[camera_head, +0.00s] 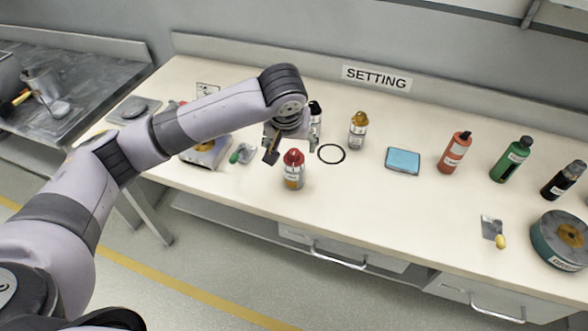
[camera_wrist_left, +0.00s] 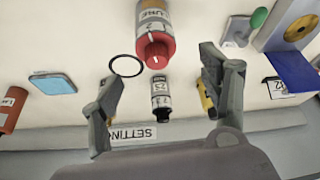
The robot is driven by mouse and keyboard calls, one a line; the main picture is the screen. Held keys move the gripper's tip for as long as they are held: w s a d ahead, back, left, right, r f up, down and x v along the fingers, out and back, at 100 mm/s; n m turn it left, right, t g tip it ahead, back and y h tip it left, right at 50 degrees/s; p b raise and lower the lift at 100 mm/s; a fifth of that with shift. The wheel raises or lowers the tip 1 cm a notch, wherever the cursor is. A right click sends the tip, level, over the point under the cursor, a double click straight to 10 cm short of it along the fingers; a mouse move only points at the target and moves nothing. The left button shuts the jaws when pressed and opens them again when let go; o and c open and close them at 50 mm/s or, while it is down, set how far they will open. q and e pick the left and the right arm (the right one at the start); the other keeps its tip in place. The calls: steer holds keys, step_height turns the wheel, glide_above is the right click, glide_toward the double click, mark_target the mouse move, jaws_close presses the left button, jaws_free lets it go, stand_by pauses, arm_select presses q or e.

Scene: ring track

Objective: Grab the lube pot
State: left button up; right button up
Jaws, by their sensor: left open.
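A small bottle with a red cap (camera_head: 293,172) stands upright near the front edge of the bench. In the left wrist view it is the large red-capped bottle (camera_wrist_left: 153,30) at the top, with a partly readable label that looks like "LUBE". My left gripper (camera_head: 274,150) hangs just behind and left of it in the head view. In the left wrist view my left gripper (camera_wrist_left: 160,72) has its fingers spread wide with nothing held. The red cap appears around the gap between the fingertips, and I see no contact. My right gripper is not in view.
A black-topped bottle (camera_head: 316,115) stands close behind my left gripper. A green-handled tool (camera_head: 238,155) lies to the left. The bench front right of the red-capped bottle is clear.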

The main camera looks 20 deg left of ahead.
mark_target(294, 171)
arm_select(q)
steer(key=p+x, duration=0.1)
steer(key=x, duration=0.9)
steer(key=shift+d, duration=0.2)
steer(key=shift+c, duration=0.5)
steer(key=shift+r, duration=0.1)
steer(key=c, duration=1.3)
